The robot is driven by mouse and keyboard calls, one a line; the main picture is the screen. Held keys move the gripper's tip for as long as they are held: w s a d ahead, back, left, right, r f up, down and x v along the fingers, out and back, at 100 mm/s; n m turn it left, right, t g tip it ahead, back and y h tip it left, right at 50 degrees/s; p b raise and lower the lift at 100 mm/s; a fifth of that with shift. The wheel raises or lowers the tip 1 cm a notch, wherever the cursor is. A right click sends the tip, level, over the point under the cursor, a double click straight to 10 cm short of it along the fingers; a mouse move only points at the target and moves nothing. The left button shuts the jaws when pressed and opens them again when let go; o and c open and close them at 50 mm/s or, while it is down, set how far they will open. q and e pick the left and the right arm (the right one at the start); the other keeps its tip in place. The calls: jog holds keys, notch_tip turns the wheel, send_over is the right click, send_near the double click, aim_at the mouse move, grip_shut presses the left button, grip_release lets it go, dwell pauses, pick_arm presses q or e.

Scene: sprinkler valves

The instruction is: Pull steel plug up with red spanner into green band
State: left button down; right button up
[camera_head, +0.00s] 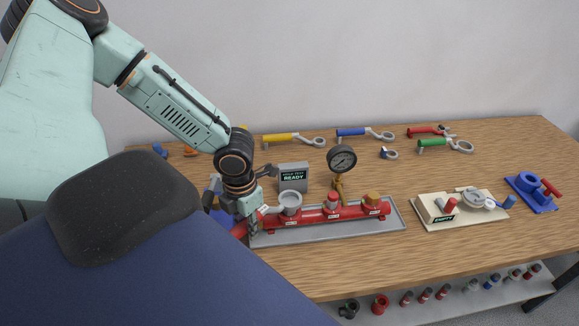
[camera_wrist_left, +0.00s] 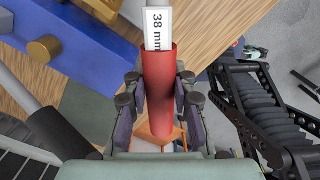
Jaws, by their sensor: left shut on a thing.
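My left gripper (camera_head: 256,222) is at the left end of a red manifold (camera_head: 325,214). In the left wrist view its fingers (camera_wrist_left: 160,118) are shut on the red handle (camera_wrist_left: 160,85) of a spanner labelled 38 mm. Part of this red handle (camera_head: 239,230) shows beside the gripper in the head view. A round steel piece (camera_head: 290,200) sits at the manifold's left port; I cannot tell how the spanner head and steel plug meet there. The pressure gauge (camera_head: 341,158) stands behind the manifold; its green band is too small to make out. My right gripper is not in view.
A sign reading READY (camera_head: 293,177) stands behind the manifold. Yellow (camera_head: 290,139), blue (camera_head: 363,132) and green (camera_head: 443,145) spanners lie at the back. A cream block (camera_head: 460,208) and blue fixture (camera_head: 530,192) are at right. The front right tabletop is clear.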

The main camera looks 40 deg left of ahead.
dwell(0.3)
pick_arm(q)
notch_tip(320, 180, up, 2)
jog(key=shift+w+r, duration=0.15)
jog(key=shift+r, duration=1.35)
jog(key=shift+d+n+b, duration=0.15)
jog(key=shift+n+b, duration=0.15)
jog(key=shift+b, duration=0.05)
jog(key=shift+s+f+n+b, duration=0.1)
jog(key=shift+s+n+b, duration=0.1)
jog(key=shift+n+b, duration=0.15)
